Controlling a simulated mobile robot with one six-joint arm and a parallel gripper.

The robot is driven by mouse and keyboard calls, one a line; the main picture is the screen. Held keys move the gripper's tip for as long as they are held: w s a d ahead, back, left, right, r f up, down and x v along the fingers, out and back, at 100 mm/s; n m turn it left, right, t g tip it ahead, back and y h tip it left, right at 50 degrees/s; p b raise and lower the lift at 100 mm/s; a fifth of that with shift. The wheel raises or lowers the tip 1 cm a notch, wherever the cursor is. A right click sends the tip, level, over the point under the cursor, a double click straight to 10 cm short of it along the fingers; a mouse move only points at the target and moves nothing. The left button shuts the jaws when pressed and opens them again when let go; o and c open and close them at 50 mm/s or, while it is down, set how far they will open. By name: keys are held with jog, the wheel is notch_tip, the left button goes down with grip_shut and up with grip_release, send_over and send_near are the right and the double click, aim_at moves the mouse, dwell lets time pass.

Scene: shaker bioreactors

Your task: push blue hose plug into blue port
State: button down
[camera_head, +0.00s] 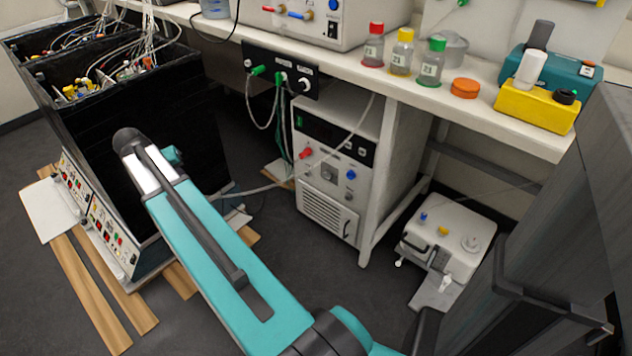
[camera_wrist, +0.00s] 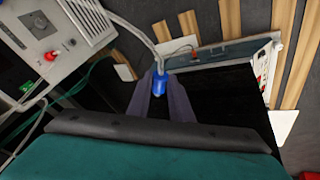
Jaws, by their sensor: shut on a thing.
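A blue hose plug (camera_wrist: 159,84) is between the two dark fingers of my gripper (camera_wrist: 162,82) in the wrist view. My gripper is shut on it, and a pale hose (camera_wrist: 135,32) runs from the plug toward the upper left. In the head view my arm hides the gripper and plug. A blue port (camera_head: 351,174) is on the front of the white floor unit (camera_head: 327,188), right of a red fitting (camera_head: 306,153).
A black open-topped cabinet (camera_head: 130,150) with tubing stands at the left, with wooden slats (camera_head: 105,285) below. The bench (camera_head: 455,105) overhangs the floor unit. Hoses hang from the black connector panel (camera_head: 281,75) before the unit. A white box (camera_head: 450,240) sits on the floor.

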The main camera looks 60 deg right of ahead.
jog(key=s+d+f+m+g+p, duration=0.1)
jog(key=s+d+f+m+p, duration=0.15)
jog(key=s+d, duration=0.7)
jog(key=s+d+f+m+g+p, duration=0.2)
jog(key=s+d+f+m, duration=0.15)
jog(key=s+d, duration=0.6)
jog(key=s+d+f+m+p, duration=0.1)
jog(key=s+d+m, duration=0.1)
jog(key=s, duration=0.4)
jog(key=s+d+f+m+g+y+p, duration=0.1)
jog(key=s+d+f, duration=0.1)
jog(key=s+d, duration=0.2)
jog(key=s+d+f+m+g+p, duration=0.1)
jog(key=s+d+f+m, duration=0.1)
jog(key=s, duration=0.8)
jog(key=shift+s+d+m+y, duration=0.25)
jog(key=shift+d+m+y, duration=0.05)
jog(key=shift+d, duration=0.55)
jog(key=shift+d, duration=0.15)
jog(key=shift+s+d, duration=0.25)
jog(key=shift+d, duration=0.7)
jog(key=shift+s+d, duration=0.25)
jog(key=shift+d, duration=0.65)
jog(key=shift+s+d, duration=0.15)
jog(key=shift+d, duration=0.45)
jog(key=shift+s+d, duration=0.15)
jog(key=shift+d, duration=0.4)
jog(key=c, duration=1.5)
grip_release()
